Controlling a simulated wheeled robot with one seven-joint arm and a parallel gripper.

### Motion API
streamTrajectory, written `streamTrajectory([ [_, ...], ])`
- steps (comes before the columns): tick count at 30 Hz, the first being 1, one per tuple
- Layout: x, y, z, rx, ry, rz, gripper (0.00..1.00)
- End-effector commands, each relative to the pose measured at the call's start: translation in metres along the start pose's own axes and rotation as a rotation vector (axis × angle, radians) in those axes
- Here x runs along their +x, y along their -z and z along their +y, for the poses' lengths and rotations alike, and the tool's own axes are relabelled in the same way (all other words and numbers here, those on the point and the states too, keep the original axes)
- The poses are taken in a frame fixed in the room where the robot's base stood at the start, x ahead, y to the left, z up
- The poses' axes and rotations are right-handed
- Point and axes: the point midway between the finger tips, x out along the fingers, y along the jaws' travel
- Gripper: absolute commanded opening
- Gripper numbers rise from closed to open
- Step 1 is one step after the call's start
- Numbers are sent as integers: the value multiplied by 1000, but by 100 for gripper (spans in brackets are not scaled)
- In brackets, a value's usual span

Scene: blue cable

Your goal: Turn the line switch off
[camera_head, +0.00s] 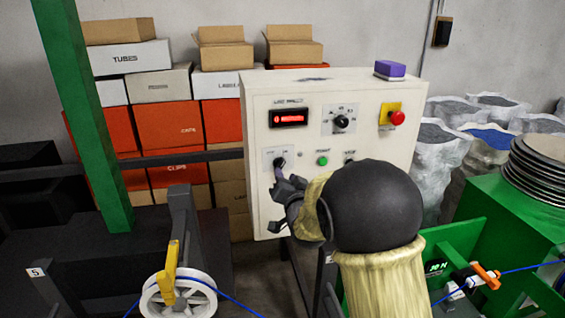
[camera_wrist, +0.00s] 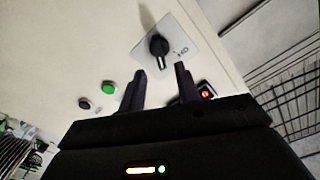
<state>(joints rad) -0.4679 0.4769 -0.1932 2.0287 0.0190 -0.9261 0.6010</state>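My gripper (camera_head: 283,182) is in front of the panel, just below the knob in the head view.
The panel also carries a lit red display (camera_head: 289,118), a green button (camera_head: 323,160), a second dial (camera_head: 341,122) and a red stop button (camera_head: 397,117) on yellow. A purple block (camera_head: 390,68) sits on top. A white spool (camera_head: 178,297) with blue cable stands at the front left.

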Motion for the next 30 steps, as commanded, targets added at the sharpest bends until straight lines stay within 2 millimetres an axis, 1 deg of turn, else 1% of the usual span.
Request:
streamTrajectory([
  [1,8,3,-2,-1,0,-1,33],
  [3,18,3,-2,-2,0,0,33],
  [10,46,2,-1,-1,-1,-1,33],
  [15,55,0,-2,-1,1,-2,33],
  [22,55,2,3,-1,-4,2,33],
  [23,55,2,4,-1,-5,3,31],
  [24,55,2,4,-1,-6,3,23],
  [26,55,2,4,-1,-6,3,11],
  [27,55,2,4,-1,-5,3,3],
  [28,55,2,4,-1,-5,2,0],
  [30,55,2,3,-1,-5,2,0],
])
